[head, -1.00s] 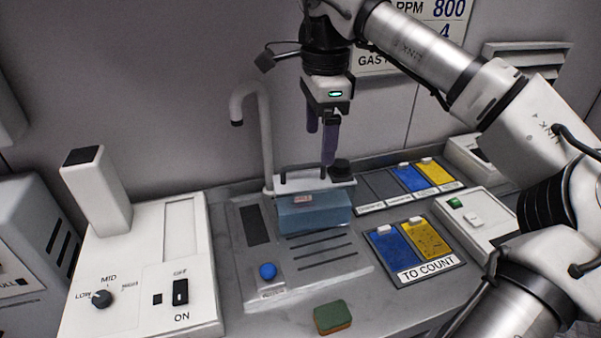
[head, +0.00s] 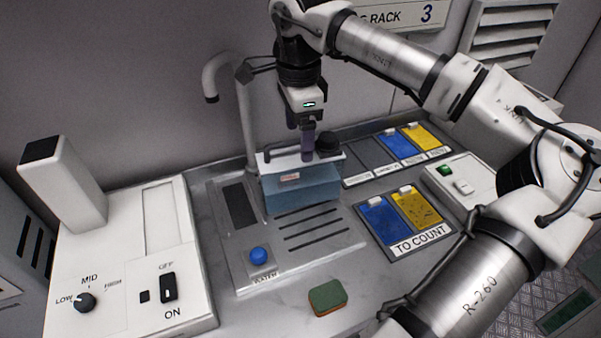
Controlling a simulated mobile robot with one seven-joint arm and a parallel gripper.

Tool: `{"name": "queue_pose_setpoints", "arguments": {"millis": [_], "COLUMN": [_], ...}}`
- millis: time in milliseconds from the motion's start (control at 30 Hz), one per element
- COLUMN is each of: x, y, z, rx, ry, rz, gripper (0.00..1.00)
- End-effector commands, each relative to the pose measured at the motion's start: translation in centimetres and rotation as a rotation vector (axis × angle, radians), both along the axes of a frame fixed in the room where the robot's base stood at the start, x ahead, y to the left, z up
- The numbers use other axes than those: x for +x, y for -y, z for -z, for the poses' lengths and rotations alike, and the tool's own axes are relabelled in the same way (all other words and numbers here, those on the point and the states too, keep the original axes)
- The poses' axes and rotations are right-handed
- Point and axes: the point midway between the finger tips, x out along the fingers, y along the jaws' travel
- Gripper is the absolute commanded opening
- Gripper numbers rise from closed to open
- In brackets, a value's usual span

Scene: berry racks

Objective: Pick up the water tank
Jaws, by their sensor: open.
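The water tank (head: 303,192) is a translucent blue box with a white lid, a dark handle on the lid's left part and a black round cap (head: 328,146) at its right. It stands on the grey sink plate under the tap. My gripper (head: 308,154) points down just above the lid, its purple fingers between the handle and the cap in the picture. It is open and holds nothing. One finger largely hides the other, and I cannot tell whether they touch the lid or the handle.
The tap (head: 246,120) rises close behind the tank's left side. A blue button (head: 259,255) is in front. A TO COUNT tray (head: 423,240) with blue and yellow cards lies right, a sponge (head: 327,297) at the front. A white switch unit (head: 130,270) stands left.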

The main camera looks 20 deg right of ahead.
Motion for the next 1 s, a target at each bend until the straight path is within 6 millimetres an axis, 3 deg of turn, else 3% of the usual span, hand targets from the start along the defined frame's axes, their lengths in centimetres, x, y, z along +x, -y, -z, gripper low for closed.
{"name": "queue_pose_setpoints", "arguments": {"millis": [300,633,1000], "x": [0.4,0.4,0.4], "y": [0.5,0.5,0.5], "z": [4.2,5.0,4.9], "rx": [0.001,0.000,0.000], "ry": [-0.001,0.001,0.001], "rz": [-0.002,-0.001,0.000], "gripper": [0.80,0.79,0.30]}}
